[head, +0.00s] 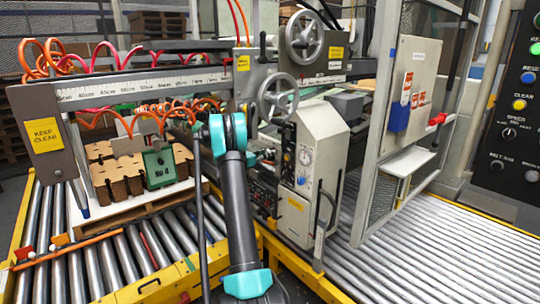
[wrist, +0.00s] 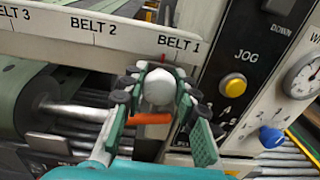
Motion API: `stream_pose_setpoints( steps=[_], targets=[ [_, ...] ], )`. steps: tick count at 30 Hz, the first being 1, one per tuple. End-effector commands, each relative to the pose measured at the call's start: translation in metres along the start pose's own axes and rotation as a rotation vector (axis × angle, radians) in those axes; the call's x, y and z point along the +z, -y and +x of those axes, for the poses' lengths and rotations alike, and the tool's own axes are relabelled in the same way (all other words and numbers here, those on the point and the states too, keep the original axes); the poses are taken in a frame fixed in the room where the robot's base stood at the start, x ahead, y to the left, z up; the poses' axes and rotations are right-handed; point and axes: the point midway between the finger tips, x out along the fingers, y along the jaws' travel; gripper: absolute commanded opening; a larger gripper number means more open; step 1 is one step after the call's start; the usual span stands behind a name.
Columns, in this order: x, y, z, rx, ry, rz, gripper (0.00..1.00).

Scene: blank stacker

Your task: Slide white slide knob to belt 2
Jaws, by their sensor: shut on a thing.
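The round white slide knob (wrist: 158,86) sits below the label rail (wrist: 95,35) in the wrist view. It is under the left part of the BELT 1 label. The BELT 2 label (wrist: 94,27) is to its left and BELT 3 is at the far left edge. My gripper (wrist: 159,84) has its teal fingers shut on the knob, one on each side. An orange-red bar (wrist: 151,118) shows between the fingers, below the knob. In the head view my arm hides the knob and the fingers.
A dark roller (wrist: 62,103) lies behind on the left. Roller conveyors (head: 425,240) flank the machine in the head view.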

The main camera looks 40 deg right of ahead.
Motion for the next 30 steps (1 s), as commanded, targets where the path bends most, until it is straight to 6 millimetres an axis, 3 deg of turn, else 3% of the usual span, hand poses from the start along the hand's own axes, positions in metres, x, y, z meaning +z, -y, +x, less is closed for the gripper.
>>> stream_pose_setpoints(
  steps=[1, 3, 9, 21, 22, 26, 30],
  targets=[
    [0.001, -0.024, -0.003, 0.02, 0.003, -0.001, 0.0],
    [0.001, -0.042, -0.004, 0.021, 0.003, -0.001, 0.0],
    [0.001, -0.077, -0.005, 0.019, 0.002, -0.001, 0.0],
    [0.001, -0.084, -0.006, 0.016, 0.001, -0.001, 0.0],
    [0.001, -0.084, -0.006, 0.016, 0.001, -0.001, 0.31],
    [0.001, -0.084, -0.005, 0.016, 0.001, -0.001, 0.47],
    [0.001, -0.083, -0.004, 0.014, 0.002, -0.001, 0.49]
  ],
)
